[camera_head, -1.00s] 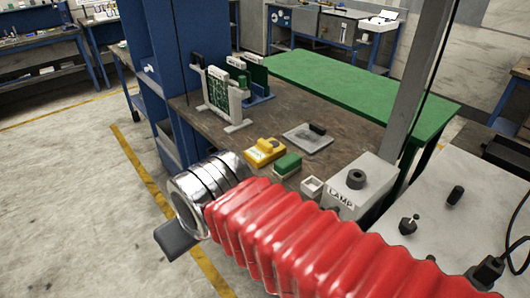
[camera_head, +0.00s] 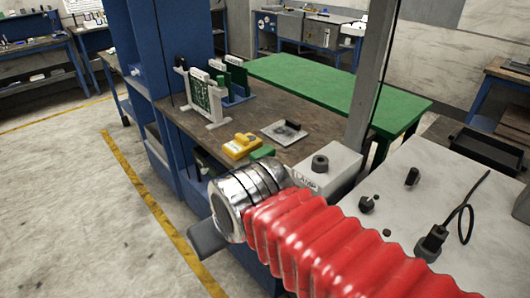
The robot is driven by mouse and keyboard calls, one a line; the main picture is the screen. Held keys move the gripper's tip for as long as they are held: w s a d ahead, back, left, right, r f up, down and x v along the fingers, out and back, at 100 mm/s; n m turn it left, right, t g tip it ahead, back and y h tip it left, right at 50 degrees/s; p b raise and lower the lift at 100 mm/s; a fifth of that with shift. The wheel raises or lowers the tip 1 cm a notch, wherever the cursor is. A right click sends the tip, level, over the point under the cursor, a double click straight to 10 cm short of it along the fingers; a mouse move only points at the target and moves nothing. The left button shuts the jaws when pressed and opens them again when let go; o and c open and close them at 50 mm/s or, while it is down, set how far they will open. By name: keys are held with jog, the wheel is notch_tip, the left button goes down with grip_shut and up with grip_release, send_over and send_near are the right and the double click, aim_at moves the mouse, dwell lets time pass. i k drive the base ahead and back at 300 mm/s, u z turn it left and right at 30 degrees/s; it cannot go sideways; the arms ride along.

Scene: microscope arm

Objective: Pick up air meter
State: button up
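A small yellow device (camera_head: 241,146) with a dark grey part lies on the brown workbench (camera_head: 305,148); it may be the air meter, but I cannot read any label. A green block (camera_head: 262,153) sits just right of it, partly hidden behind my arm. My arm, with a silver wrist and red bellows, reaches in from the lower right. One dark finger of my gripper (camera_head: 207,240) shows at the lower left of the wrist, in front of the bench and nearer the camera. The rest of the gripper is hidden, and I see nothing held.
A grey plate with a dark knob (camera_head: 288,130) and upright circuit boards (camera_head: 208,98) stand on the bench. A white lamp box (camera_head: 326,167) and a grey post (camera_head: 371,75) are at its right. A green table (camera_head: 320,88) lies behind. The floor at left is clear.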

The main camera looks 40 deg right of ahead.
aim_at(243, 145)
jog(key=z, duration=0.4)
jog(key=k, duration=0.85)
jog(key=i, duration=0.45)
jog(key=u, duration=0.6)
jog(key=i, duration=1.75)
jog(key=z, duration=0.65)
